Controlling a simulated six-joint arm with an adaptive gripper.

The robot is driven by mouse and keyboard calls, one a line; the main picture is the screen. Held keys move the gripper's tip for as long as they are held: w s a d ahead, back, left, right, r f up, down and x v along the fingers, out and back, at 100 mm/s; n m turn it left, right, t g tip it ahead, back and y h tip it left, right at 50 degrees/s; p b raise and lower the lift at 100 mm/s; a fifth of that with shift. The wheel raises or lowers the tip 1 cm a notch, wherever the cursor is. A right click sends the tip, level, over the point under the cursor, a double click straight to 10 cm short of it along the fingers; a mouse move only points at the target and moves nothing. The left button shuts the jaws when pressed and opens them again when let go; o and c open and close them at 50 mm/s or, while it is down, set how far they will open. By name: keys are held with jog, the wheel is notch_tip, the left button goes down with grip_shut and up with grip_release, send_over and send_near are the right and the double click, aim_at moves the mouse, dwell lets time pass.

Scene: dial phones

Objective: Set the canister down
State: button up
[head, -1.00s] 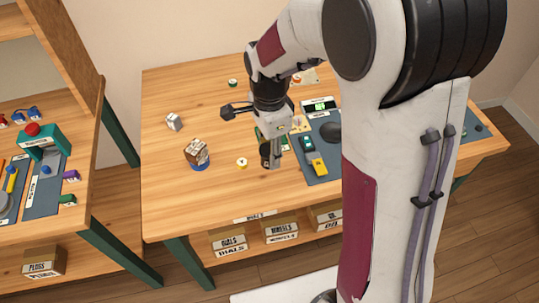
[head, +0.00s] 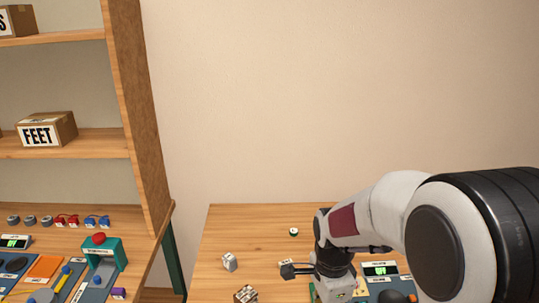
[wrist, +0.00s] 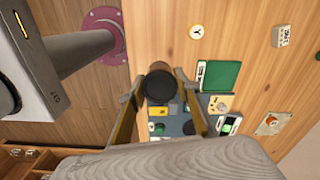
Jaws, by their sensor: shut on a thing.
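The canister (wrist: 158,88) is a dark cylinder with its round end facing the wrist camera. My gripper (wrist: 160,80) is shut on it, one finger on each side. In the wrist view the wooden table shows behind it, and I cannot tell whether its far end touches the tabletop. In the head view my gripper's body (head: 336,284) is at the bottom edge, with the fingers and the canister out of the frame.
A green block (wrist: 222,75) and a dark mat with devices (wrist: 185,127) lie close to the canister in the wrist view. A white round piece (wrist: 196,32) and a small grey box (wrist: 282,36) stand farther off. Bare wood lies between them.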

jog(key=n, duration=0.3)
jog(key=shift+w, duration=0.3)
jog(key=n, duration=0.2)
jog(key=shift+w+f+n, duration=0.15)
jog(key=shift+w+n, duration=0.05)
jog(key=shift+n, duration=0.2)
jog(key=n, duration=0.3)
jog(key=shift+w+d+f, duration=0.15)
jog(key=shift+w+f, duration=0.05)
jog(key=shift+f, duration=0.2)
jog(key=n, duration=0.2)
jog(key=shift+w+d+f+n, duration=0.1)
jog(key=shift+d+f+n, duration=0.15)
jog(key=shift+f+n, duration=0.15)
jog(key=shift+s+d+f+n, duration=0.1)
jog(key=shift+d+f+n, duration=0.7)
jog(key=shift+f+n, duration=0.25)
jog(key=shift+s+d+f+n, duration=0.1)
jog(key=shift+d+f+n, duration=0.65)
jog(key=shift+f+n, duration=0.25)
